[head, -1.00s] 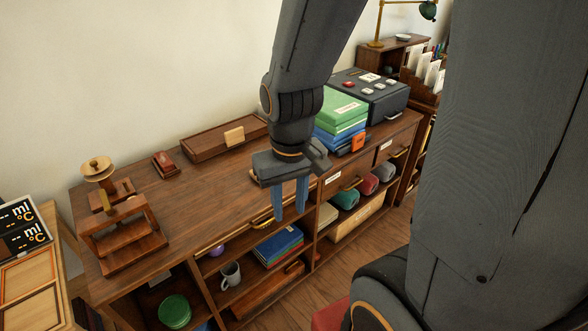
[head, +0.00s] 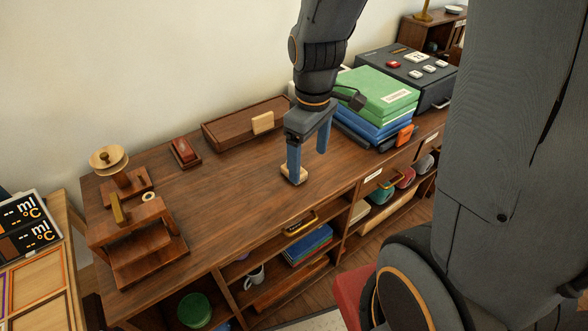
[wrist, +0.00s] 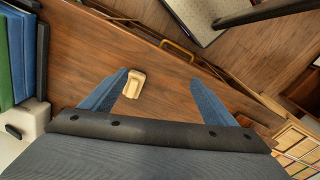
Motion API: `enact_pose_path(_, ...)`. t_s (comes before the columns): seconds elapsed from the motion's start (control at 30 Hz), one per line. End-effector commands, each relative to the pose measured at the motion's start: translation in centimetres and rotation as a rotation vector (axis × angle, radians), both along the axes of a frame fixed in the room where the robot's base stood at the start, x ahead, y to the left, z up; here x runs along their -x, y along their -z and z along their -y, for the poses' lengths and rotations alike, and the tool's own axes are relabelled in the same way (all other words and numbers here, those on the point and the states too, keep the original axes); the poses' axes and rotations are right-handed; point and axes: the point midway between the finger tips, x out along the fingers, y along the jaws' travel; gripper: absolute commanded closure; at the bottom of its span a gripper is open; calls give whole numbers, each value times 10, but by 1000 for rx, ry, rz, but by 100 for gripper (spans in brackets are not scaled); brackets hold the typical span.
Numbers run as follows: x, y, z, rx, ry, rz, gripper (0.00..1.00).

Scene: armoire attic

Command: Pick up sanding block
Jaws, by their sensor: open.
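A small pale block with a tan top, which looks like the sanding block (head: 299,176), lies on the wooden cabinet top (head: 240,200) near its front edge. My gripper (head: 308,166) points down above it, open and empty. In the head view the left finger covers part of the block. In the wrist view the block (wrist: 134,84) shows between the two fingers of my gripper (wrist: 159,80), close to the left finger and well away from the right one. I cannot tell whether that finger touches it.
Green and blue box files (head: 376,92) stand right of my gripper, with an orange item (head: 405,134) beside them. A long wooden box (head: 235,128) and a small red-topped piece (head: 184,150) lie behind. A wooden press (head: 130,225) stands left. The middle top is clear.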

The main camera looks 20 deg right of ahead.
Motion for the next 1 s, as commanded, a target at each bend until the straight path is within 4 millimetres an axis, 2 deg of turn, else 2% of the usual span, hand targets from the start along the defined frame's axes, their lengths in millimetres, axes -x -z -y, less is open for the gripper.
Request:
enact_pose_path(0.03, -13, 7, -1, 5, -119, -6, 20)
enact_pose_path(0.3, -73, 37, -2, 21, -788, -26, 20)
enact_pose_path(0.5, -102, 55, -1, 25, -1145, -33, 20)
enact_pose_path(0.7, -113, 64, -1, 25, -1296, -35, 20)
enact_pose_path(1.0, -113, 90, 0, 25, -1309, -36, 20)
